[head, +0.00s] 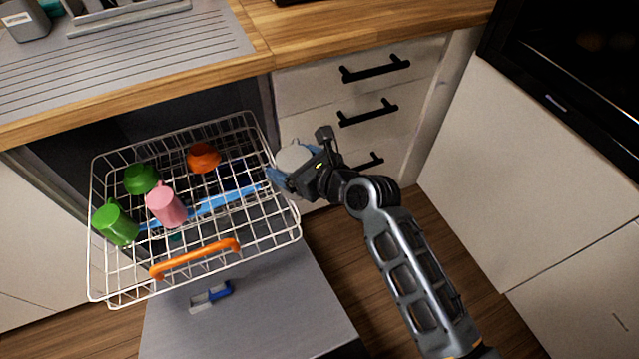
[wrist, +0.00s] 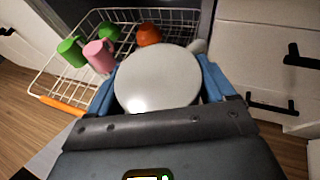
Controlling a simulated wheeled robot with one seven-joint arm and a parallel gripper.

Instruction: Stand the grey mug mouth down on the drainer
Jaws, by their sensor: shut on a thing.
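The grey mug (head: 292,156) is held in my gripper (head: 297,165) at the right edge of the wire rack in the head view. In the wrist view the mug (wrist: 158,80) shows a pale, closed round base facing the camera, with its handle (wrist: 198,46) at the upper right. The blue fingers are closed on either side of the mug. Its mouth is hidden. The grooved metal drainer (head: 135,58) lies in the worktop at the upper left of the head view, well away from my gripper.
The pulled-out wire rack (head: 268,222) has an orange handle (head: 195,258) and holds a pink mug (head: 166,206), a green mug (head: 115,223), a green cup (head: 141,178) and an orange cup (head: 203,158). The open door (head: 270,310) lies below. Drawers (head: 350,90) stand right. The drainer's middle is clear.

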